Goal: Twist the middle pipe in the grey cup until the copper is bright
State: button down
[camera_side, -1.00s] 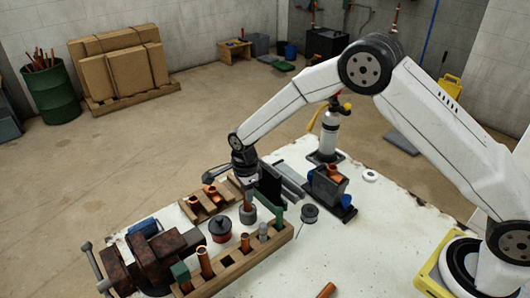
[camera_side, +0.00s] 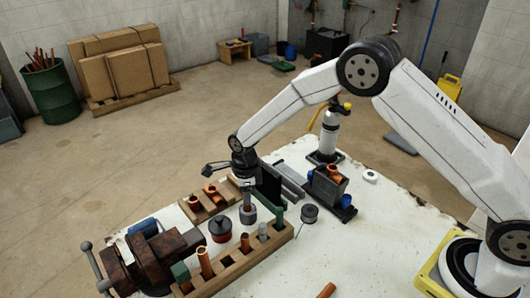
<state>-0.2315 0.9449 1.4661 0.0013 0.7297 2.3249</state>
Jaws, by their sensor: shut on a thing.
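The grey cup (camera_side: 248,215) stands on the white bench, behind the long wooden rack. The middle pipe (camera_side: 247,201) is upright in the cup, and only a short brownish stretch of it shows between the cup and my gripper. My gripper (camera_side: 246,187) points down over the cup and is shut on the top of this pipe. The fingertips are small and partly hidden. The part of the pipe inside the cup is hidden, and I cannot tell how bright its copper is.
The wooden rack (camera_side: 240,268) with several upright pieces stands in front. A red and black tin (camera_side: 220,229) is close on the left, a wire spool (camera_side: 310,214) on the right. A rusty vise (camera_side: 150,262) fills the left corner. The bench's right part is mostly clear.

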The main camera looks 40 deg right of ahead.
jog(key=shift+r, duration=0.1)
jog(key=shift+r, duration=4.2)
